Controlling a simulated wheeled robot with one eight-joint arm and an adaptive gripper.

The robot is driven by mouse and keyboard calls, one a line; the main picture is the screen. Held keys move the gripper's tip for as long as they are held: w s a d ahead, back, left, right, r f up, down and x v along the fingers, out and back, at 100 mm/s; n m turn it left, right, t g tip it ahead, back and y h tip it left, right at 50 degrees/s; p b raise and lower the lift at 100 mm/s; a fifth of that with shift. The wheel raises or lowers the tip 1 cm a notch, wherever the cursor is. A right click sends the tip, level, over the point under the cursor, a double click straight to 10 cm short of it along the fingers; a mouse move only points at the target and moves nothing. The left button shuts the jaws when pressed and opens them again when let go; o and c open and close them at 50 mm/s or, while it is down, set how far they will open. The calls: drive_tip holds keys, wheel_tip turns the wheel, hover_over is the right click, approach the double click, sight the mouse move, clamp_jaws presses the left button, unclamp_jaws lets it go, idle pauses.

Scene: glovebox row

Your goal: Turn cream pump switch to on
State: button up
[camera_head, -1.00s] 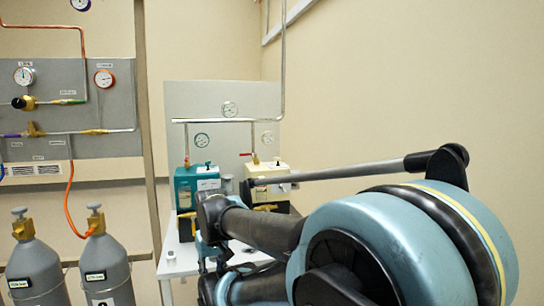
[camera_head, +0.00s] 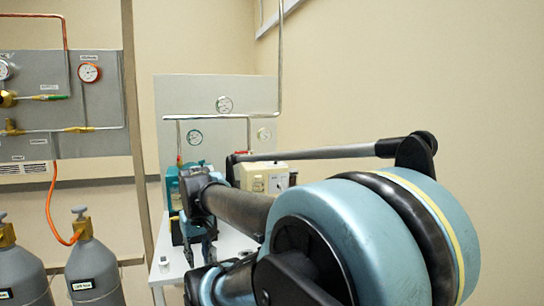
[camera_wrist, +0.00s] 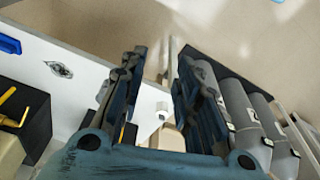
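The cream pump (camera_head: 277,180) stands on the white table at the back, partly hidden by my arm. A small dark spot shows on its right side; I cannot tell whether it is the switch. In the wrist view, a cream body (camera_wrist: 10,152) with a black block and a yellow handle is cut off at the lower left. My gripper (camera_head: 202,252) points down at the table's front, left of the cream pump. In the wrist view its fingers (camera_wrist: 162,62) are apart with nothing held between them. The switch's position cannot be read.
A teal pump (camera_head: 172,186) stands left of the cream one, partly behind my arm. A small white block (camera_head: 164,265) sits on the white table (camera_head: 230,246). Grey gas cylinders (camera_head: 92,268) stand at the left, below a grey gauge panel (camera_head: 108,112). Pipes rise behind the pumps.

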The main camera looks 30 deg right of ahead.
drive_tip(key=w+d+r, duration=0.3)
drive_tip(key=w+r, duration=0.4)
drive_tip(key=r, duration=0.2)
drive_tip(key=w+d+r, duration=0.3)
drive_tip(key=w+r, duration=0.4)
drive_tip(key=r, duration=0.2)
drive_tip(key=w+d+r+n+g, duration=0.1)
drive_tip(key=w+d+r+n, duration=0.1)
drive_tip(key=w+d+r, duration=1.55)
drive_tip(key=w+d+g, duration=0.1)
drive_tip(key=w+d, duration=0.4)
drive_tip(key=d, duration=0.9)
drive_tip(key=w+d, duration=0.4)
drive_tip(key=d, duration=1)
drive_tip(key=shift+n, duration=0.4)
wheel_tip(320, 180, down, 17)
drive_tip(key=shift+a+f, duration=0.1)
drive_tip(key=shift+f, duration=0.1)
drive_tip(key=shift+c, duration=0.6)
clamp_jaws()
